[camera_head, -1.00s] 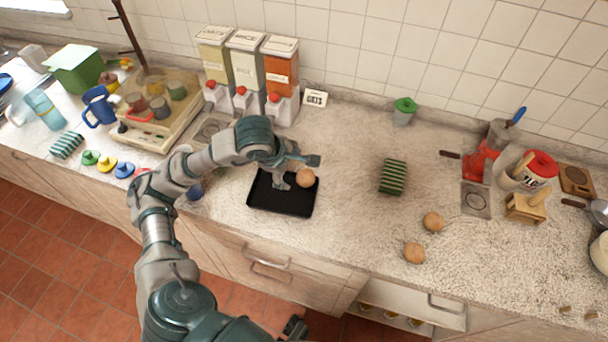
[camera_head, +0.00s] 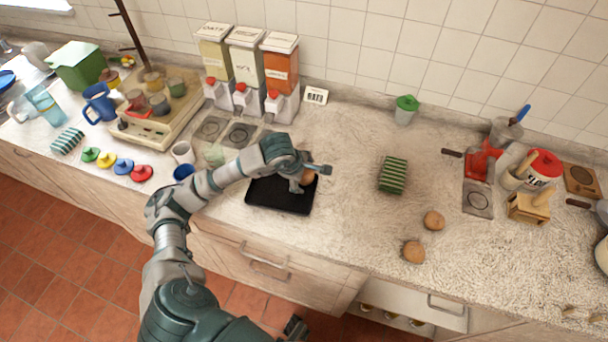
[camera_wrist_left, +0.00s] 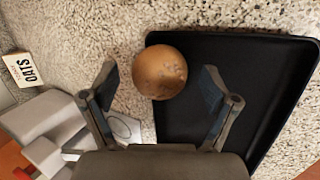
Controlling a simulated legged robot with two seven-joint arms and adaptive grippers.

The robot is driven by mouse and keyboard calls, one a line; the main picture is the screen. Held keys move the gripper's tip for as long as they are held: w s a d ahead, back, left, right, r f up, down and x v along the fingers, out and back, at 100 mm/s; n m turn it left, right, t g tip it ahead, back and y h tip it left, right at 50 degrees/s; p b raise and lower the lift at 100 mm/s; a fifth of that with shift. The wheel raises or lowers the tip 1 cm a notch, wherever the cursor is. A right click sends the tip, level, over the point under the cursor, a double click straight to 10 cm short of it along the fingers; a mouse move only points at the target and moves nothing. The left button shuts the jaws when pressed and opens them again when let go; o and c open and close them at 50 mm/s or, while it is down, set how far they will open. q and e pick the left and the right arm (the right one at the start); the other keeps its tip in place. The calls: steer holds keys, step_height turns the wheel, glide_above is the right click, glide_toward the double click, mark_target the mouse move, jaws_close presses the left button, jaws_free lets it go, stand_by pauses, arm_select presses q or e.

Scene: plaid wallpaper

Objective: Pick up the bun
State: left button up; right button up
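A round brown bun (camera_head: 309,176) is at the upper right edge of the black tray, partly hidden by my left gripper in the head view. In the left wrist view the bun (camera_wrist_left: 159,73) lies between and slightly beyond the two spread fingertips, with a gap on each side. My left gripper (camera_head: 312,178) is open around it; its fingers also show in the left wrist view (camera_wrist_left: 160,88). Two more buns, one upper (camera_head: 433,220) and one lower (camera_head: 414,252), lie on the counter to the right. My right gripper (camera_head: 295,328) is barely visible at the bottom edge.
The black tray (camera_head: 268,203) lies under my left gripper. A green striped sponge (camera_head: 393,175) lies to the right. The counter between tray and sponge is clear.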

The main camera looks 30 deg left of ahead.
arm_select(q)
steer(key=shift+d+r, duration=0.1)
steer(key=shift+d, duration=0.1)
steer(key=shift+c, duration=0.5)
steer(key=shift+d, duration=0.15)
steer(key=c, duration=1.2)
steer(key=shift+o, duration=0.2)
steer(key=shift+s+a, duration=0.1)
steer(key=shift+a, duration=0.45)
arm_select(e)
steer(key=shift+s+d+f, duration=0.1)
steer(key=shift+s, duration=0.05)
